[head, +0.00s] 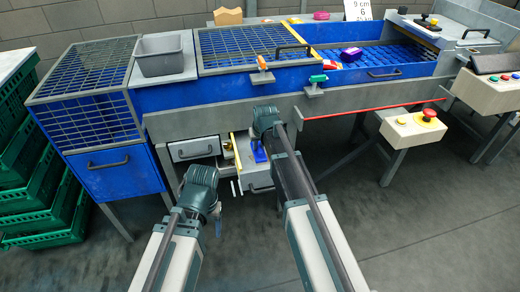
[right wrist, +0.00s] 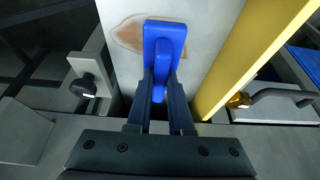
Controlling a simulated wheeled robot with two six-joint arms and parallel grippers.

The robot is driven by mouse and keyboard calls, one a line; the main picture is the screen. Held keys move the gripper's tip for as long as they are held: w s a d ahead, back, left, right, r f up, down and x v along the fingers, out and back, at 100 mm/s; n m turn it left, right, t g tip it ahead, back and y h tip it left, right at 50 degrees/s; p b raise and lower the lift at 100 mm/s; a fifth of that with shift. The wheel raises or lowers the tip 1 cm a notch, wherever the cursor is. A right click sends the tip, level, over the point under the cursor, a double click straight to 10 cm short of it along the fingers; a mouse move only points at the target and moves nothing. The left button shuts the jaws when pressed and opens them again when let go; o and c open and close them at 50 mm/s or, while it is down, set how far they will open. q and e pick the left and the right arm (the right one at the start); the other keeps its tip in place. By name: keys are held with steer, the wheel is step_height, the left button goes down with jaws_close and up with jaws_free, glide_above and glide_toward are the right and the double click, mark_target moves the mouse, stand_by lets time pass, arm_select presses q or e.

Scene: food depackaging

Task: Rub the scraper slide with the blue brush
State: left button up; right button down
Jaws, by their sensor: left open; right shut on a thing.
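The blue brush (right wrist: 165,40) is held between the fingers of my right gripper (right wrist: 160,90) in the right wrist view. In the head view the brush (head: 258,152) shows below my right gripper (head: 259,141). Behind the brush is a pale grey panel that looks like the scraper slide (right wrist: 215,55), with a brownish smear (right wrist: 128,35) left of the brush head. I cannot tell whether the brush touches the panel. In the head view the slide (head: 243,148) is partly hidden by the gripper. My left gripper (head: 216,214) is open and empty, low in front of the machine.
A yellow bar (right wrist: 250,60) runs close along the slide's right side. A black knob (right wrist: 88,86) is at its left. A drawer (head: 194,149) is beside the slide in the head view. Green crates (head: 45,205) stand far left. Floor at right front is clear.

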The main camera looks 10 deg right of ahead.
mark_target(256, 155)
steer(key=shift+w+f, duration=0.1)
steer(key=shift+w, duration=0.35)
steer(key=shift+a, duration=0.1)
steer(key=shift+a, duration=0.8)
steer(key=shift+s+d, duration=0.15)
steer(key=shift+s, duration=3.7)
steer(key=shift+r+p, duration=0.25)
steer(key=shift+p, duration=0.05)
